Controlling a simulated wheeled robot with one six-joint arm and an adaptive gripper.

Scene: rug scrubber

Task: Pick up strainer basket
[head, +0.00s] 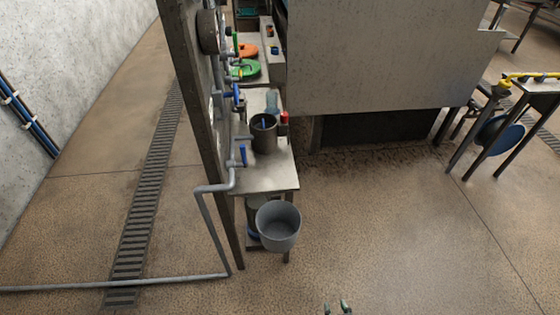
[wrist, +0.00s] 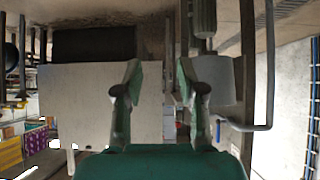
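A dark grey cylindrical vessel (head: 264,137) with something blue inside stands upright on a narrow metal bench (head: 262,182). It may be the strainer basket, but I cannot tell for sure. A lighter grey bucket (head: 278,228) is at the bench's near end, below its top; a pale bucket-like shape (wrist: 220,82) shows right of my gripper in the wrist view. My gripper (wrist: 160,82) has its two green-grey fingers spread, with nothing between them. Only its fingertips (head: 338,308) show at the bottom edge of the head view, well short of the bench.
A red-topped item (head: 284,120) and a bluish bottle (head: 272,103) stand close to the vessel. A dark post (head: 205,140) and grey pipe (head: 206,220) border the bench's left. A large metal housing (head: 385,55) stands behind right. The floor (head: 390,240) right of the bench is clear.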

